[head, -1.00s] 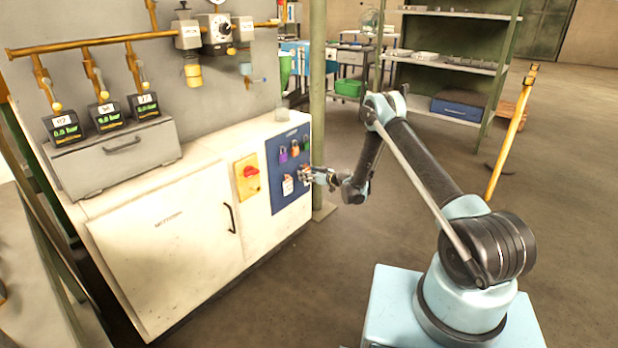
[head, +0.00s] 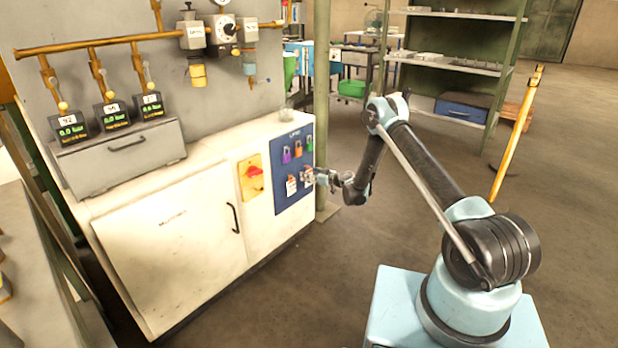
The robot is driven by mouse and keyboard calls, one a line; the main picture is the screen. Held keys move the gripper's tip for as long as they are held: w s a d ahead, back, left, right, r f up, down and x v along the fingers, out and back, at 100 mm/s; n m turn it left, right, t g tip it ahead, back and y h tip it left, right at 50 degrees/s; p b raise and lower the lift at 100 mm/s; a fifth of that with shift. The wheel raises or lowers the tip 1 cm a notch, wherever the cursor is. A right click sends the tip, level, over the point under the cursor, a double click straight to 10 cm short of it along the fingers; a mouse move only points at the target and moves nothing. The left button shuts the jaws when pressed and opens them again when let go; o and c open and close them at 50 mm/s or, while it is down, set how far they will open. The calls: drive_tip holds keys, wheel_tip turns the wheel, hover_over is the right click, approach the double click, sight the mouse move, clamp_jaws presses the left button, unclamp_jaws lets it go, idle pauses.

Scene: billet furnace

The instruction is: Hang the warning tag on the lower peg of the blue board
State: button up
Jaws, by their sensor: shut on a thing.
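The blue board (head: 281,204) is on the right end of the white cabinet's front. Purple, orange and green padlocks hang in a row in its upper part. Below them, a small white tag with red marking (head: 291,187) hangs at the lower left of the board. My gripper (head: 307,179) is at the board's right side, close to its face. It is shut on a small pale tag (head: 308,170), which I take to be the warning tag. The jaws hide much of that area. I cannot make out the lower peg, nor whether the held tag touches it.
A yellow panel with a red rotary switch (head: 254,173) is left of the board. The white cabinet (head: 165,240) has a black door handle. A green post (head: 321,110) stands just behind the board's right side. The floor right of the cabinet is open.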

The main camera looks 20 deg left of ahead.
drive_tip(key=o, duration=1.1)
drive_tip(key=shift+a+f, duration=0.15)
drive_tip(key=shift+a, duration=0.1)
drive_tip(key=shift+d, duration=0.15)
